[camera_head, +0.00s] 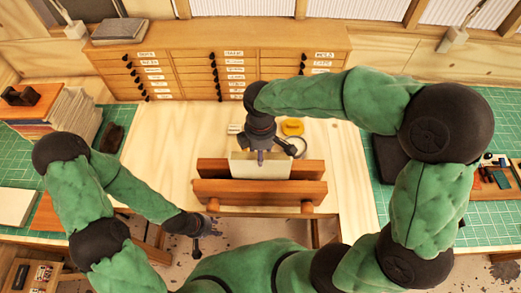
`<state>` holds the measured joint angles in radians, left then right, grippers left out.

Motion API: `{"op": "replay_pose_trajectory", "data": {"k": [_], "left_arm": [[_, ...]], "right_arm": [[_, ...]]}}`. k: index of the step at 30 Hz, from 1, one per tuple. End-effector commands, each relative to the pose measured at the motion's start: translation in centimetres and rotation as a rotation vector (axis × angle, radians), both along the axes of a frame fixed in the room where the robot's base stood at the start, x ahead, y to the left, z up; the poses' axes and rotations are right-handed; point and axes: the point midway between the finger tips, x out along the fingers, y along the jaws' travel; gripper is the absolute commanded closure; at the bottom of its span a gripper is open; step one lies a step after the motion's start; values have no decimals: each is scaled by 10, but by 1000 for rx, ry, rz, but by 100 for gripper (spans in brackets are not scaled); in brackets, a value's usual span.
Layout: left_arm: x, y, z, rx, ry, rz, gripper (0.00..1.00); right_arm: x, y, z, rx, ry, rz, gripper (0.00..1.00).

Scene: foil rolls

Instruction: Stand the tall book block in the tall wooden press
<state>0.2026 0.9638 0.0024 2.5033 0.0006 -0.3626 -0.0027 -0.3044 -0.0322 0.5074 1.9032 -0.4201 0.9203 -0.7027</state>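A wooden press (225,192) with two reddish-brown beams stands on the pale table. A cream book block (243,167) stands upright between the beams, its upper part showing above the front beam. Its lower part is hidden. My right gripper (261,157) points down at the top of this block, touching it or very close; whether its fingers grip the block I cannot tell. My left gripper (196,246) hangs low at the table's front left, away from the press and holding nothing visible. Its fingers are too small to judge.
A yellow round item (292,127) and a small pot (297,146) sit behind the press. A drawer cabinet (188,68) closes off the back. Green mats with a paper stack (65,112), a cream block (15,205) and tools flank the table. Its left part is clear.

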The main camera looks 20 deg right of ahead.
Motion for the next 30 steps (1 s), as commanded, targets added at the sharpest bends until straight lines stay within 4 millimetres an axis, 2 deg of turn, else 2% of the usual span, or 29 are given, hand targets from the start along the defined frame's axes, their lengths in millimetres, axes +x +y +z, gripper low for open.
{"op": "replay_pose_trajectory", "data": {"k": [30], "left_arm": [[0, 0, -35, 0, 0, 0, 60]], "right_arm": [[1, 0, -50, 0, -2, -1, 100]]}}
